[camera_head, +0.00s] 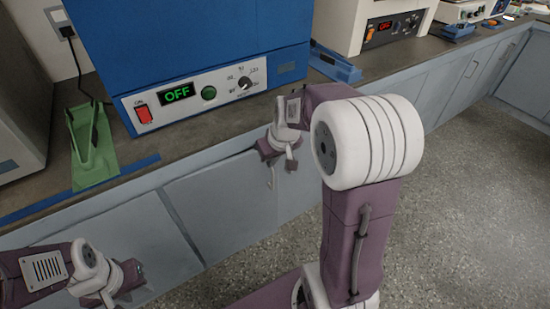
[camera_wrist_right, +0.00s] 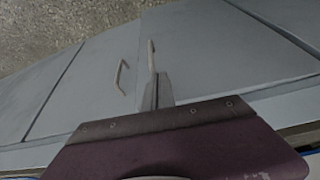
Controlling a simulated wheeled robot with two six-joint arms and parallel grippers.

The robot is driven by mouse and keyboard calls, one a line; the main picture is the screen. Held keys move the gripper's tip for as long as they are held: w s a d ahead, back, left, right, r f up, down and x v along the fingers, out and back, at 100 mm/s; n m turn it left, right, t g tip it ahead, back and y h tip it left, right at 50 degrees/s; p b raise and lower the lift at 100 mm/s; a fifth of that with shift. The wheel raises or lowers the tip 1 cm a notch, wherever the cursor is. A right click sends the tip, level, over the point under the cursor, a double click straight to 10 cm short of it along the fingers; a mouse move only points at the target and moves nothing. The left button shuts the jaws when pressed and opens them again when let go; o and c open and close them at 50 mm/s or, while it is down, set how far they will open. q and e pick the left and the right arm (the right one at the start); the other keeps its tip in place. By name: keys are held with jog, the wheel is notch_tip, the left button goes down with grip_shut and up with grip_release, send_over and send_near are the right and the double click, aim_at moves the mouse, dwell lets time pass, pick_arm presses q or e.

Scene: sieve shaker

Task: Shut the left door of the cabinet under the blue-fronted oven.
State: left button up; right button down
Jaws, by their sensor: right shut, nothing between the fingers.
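The blue-fronted oven (camera_head: 190,50) stands on the counter. Below it is a grey-blue cabinet door (camera_head: 225,200), which I take as the left door. A dark gap along its top right edge suggests it stands slightly ajar, but the amount is hard to judge. My right gripper (camera_head: 281,165) is at the door's upper right side, near a thin handle (camera_head: 270,177). In the right wrist view the shut, empty fingers (camera_wrist_right: 152,62) point across the cabinet front, beside a handle (camera_wrist_right: 122,77); contact cannot be told. My left gripper (camera_head: 137,276) is low at the left, its jaws unclear.
A green holder (camera_head: 92,145) and a blue strip lie on the counter left of the oven. A blue tray (camera_head: 335,65) and a white instrument (camera_head: 385,25) stand to its right. The speckled floor (camera_head: 460,210) is clear at the right.

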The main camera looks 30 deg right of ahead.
pick_arm(q)
jog(key=shift+f, duration=0.4)
pick_arm(e)
jog(key=w, duration=0.4)
jog(key=shift+f, duration=0.1)
